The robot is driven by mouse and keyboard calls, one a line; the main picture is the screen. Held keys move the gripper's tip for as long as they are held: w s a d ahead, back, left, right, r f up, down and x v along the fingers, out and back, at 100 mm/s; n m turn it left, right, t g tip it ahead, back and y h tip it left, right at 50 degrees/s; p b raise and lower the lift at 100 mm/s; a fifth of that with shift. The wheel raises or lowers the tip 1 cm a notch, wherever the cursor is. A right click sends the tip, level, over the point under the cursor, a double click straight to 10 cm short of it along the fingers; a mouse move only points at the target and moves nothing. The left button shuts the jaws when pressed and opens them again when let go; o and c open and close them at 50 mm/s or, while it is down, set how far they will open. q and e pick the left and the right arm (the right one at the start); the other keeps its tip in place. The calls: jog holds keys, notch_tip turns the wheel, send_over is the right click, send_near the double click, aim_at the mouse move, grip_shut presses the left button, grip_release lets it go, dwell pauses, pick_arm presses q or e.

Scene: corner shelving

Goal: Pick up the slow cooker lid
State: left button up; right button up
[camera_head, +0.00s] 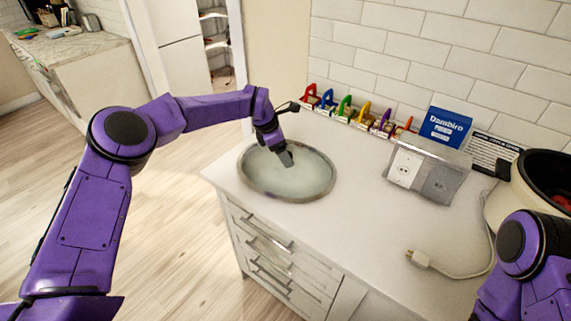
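The slow cooker lid (262,181) is an oval, pale glass lid with a darker rim, lying flat near the left end of the white counter. My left gripper (287,158) points down over the lid's far half, at or just above its middle. Its dark fingers look small here, and I cannot tell whether they touch the lid or are open. Any knob on the lid is hidden by the gripper or too small to make out. The slow cooker (508,203), a cream pot with a dark inside and something red in it, stands open at the right. My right gripper is out of view.
Several colourful items stand along the tiled back wall. A blue box (445,128) sits behind an outlet block (421,174). A white plug (418,259) and cord lie on the counter's front right. The counter between lid and cord is clear. Drawers (275,240) are below.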

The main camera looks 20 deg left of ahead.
pick_arm(q)
jog(key=shift+w+f, duration=0.1)
grip_shut()
